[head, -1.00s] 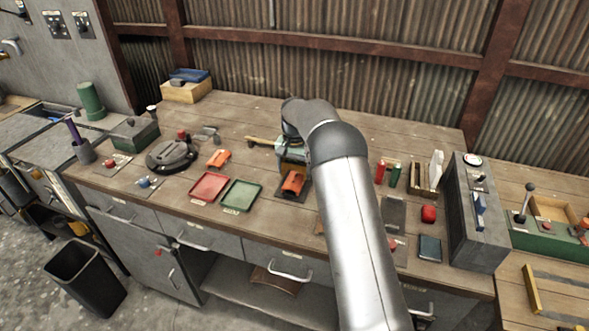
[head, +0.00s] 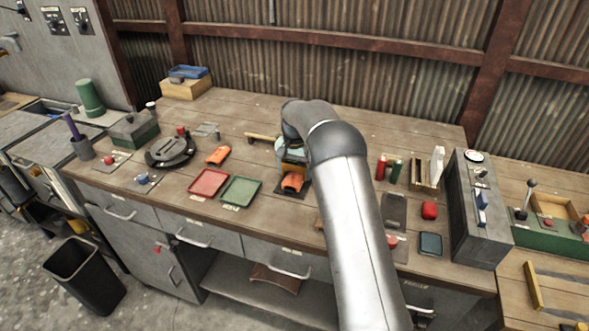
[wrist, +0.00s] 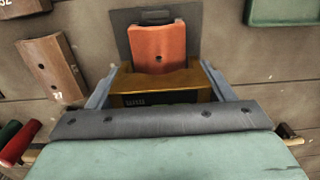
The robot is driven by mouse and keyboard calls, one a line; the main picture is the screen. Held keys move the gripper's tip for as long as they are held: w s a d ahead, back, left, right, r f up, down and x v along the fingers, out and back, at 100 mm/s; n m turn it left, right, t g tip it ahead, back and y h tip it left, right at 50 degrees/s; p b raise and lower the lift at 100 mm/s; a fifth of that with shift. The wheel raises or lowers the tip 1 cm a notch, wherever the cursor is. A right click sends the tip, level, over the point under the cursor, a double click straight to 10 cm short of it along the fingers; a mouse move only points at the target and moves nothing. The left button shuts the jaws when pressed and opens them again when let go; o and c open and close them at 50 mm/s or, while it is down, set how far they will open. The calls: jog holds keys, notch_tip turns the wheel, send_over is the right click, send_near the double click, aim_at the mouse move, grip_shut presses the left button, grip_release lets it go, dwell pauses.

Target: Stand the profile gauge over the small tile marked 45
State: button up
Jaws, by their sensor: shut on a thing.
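My gripper (wrist: 160,78) is shut on a brass-coloured block with a dark face and small pale marks, apparently the profile gauge (wrist: 188,80). In the head view my arm hides most of the gripper, and a yellowish part of the gauge (head: 291,164) shows below it. An orange curved tile (wrist: 158,46) with a small hole lies on a dark square pad (wrist: 122,28), right by the gauge; the tile (head: 292,182) also shows in the head view. The gauge's lower edge seems to overlap the tile's near end; I cannot tell whether they touch. No 45 is readable.
A brown tile (wrist: 60,68), with a mark like 27, lies left in the wrist view. A green tray (head: 240,192) and a red tray (head: 208,183) lie left of the pad. Another orange tile (head: 218,154) lies behind them. Red and green cylinders (head: 381,167) stand right of my arm.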

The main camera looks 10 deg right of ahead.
jog(key=shift+f+b, duration=0.65)
jog(key=shift+f, duration=0.55)
jog(key=o, duration=1)
notch_tip(320, 180, up, 17)
jog(key=shift+r+b, duration=0.2)
jog(key=shift+b, duration=0.5)
dwell(0.5)
